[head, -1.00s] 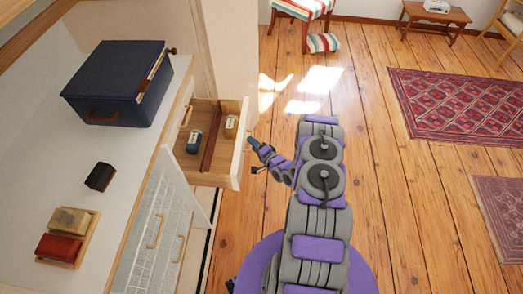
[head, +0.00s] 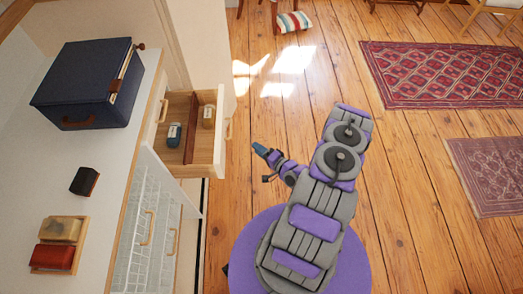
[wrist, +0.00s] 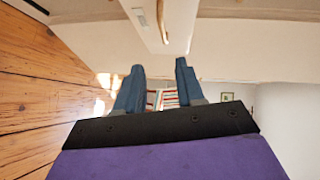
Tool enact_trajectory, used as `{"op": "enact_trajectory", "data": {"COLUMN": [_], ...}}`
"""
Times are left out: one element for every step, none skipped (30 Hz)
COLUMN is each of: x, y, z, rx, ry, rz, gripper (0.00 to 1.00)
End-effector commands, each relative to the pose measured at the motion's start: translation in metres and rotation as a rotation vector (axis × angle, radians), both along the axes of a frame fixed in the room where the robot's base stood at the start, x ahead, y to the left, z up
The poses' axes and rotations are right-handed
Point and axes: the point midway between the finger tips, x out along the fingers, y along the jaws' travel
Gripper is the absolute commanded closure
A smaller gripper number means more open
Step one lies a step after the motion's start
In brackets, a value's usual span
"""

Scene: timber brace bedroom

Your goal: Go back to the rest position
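My gripper (head: 262,151) is in front of the open drawer (head: 221,150), apart from it, over the wood floor. In the wrist view my gripper (wrist: 159,92) shows two blue fingers spread apart with nothing between them, so it is open and empty. My arm is folded up above my purple base in the head view. The open drawer holds a dark teal object (head: 174,135) in its left compartment and a tan object (head: 208,117) in its right one.
A dark blue box (head: 85,85), a small black block (head: 84,181) and a tray (head: 77,246) with two blocks sit on the counter (head: 110,160). The floor (head: 400,220) to the right is clear, with a red rug (head: 440,75) and a smaller rug (head: 490,175).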

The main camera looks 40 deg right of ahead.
Motion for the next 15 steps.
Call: {"op": "enact_trajectory", "data": {"x": [-0.0043,-0.0062,-0.0081,-0.0092,-0.0101,-0.0109,-0.0113,-0.0116,-0.0118,-0.0118,-0.0118,-0.0117,-0.0117,-0.0116,-0.0116], "y": [-0.0011,-0.0012,-0.0013,-0.0013,-0.0014,-0.0014,-0.0014,-0.0014,-0.0013,-0.0013,-0.0013,-0.0013,-0.0013,-0.0013,-0.0014], "z": [0.001,0.0013,0.0014,0.0017,0.0018,0.0019,0.0019,0.002,0.002,0.002,0.002,0.002,0.002,0.0019,0.002], "rx": [0.001,0.001,0.001,0.0,0.0,0.0,-0.001,-0.001,-0.001,-0.001,-0.001,-0.001,-0.001,-0.001,-0.001], "ry": [0.0,0.0,0.0,0.0,0.0,-0.001,-0.001,-0.001,-0.001,-0.001,-0.001,-0.001,-0.001,-0.001,-0.001], "rz": [-0.002,-0.001,-0.001,-0.001,-0.001,0.0,0.0,0.0,0.0,0.0,0.0,0.0,0.0,0.0,0.0], "gripper": [0.62,0.62,0.62,0.62,0.62,0.62,0.62,0.62,0.62,0.62,0.62,0.62,0.62,0.62,0.62]}}
